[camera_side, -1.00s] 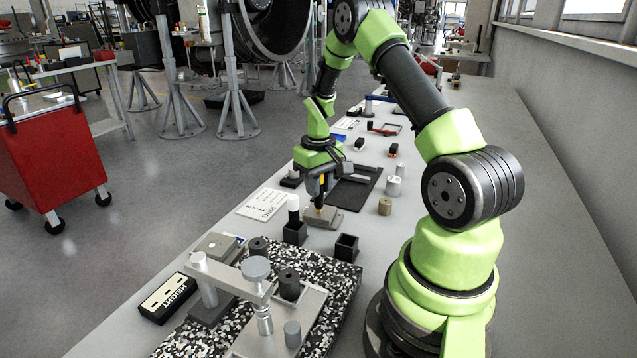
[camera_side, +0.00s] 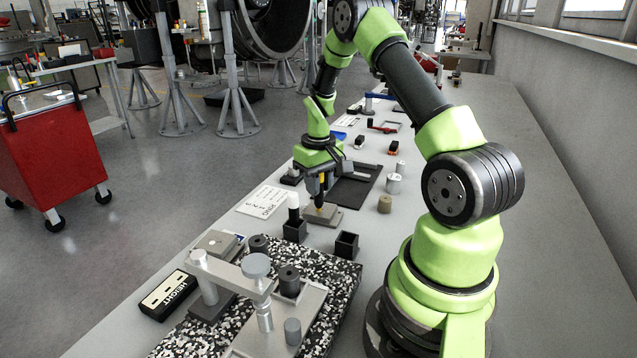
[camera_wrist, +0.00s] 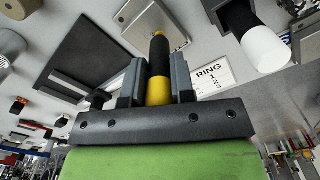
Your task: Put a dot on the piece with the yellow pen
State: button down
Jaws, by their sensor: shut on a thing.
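My gripper (camera_side: 319,196) is shut on the yellow pen (camera_side: 320,207) and holds it upright, tip down. In the wrist view the pen (camera_wrist: 159,65), black with a yellow band, sits between the two jaws (camera_wrist: 157,75). The piece, a flat grey block (camera_side: 332,218), lies on the bench under the pen. It also shows in the wrist view (camera_wrist: 135,22), beyond the pen tip. The tip appears at or just above the top of the piece; I cannot tell if they touch. No mark on the piece can be made out.
A black holder (camera_side: 295,233) with a white-topped pen (camera_side: 293,208) stands just left of the piece. An empty black holder (camera_side: 346,246) stands in front. A RING card (camera_side: 263,201), a dark mat (camera_side: 360,188) and small cylinders (camera_side: 385,204) surround it. A speckled slab (camera_side: 341,293) lies nearer.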

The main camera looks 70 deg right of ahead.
jog(key=shift+r, duration=3.45)
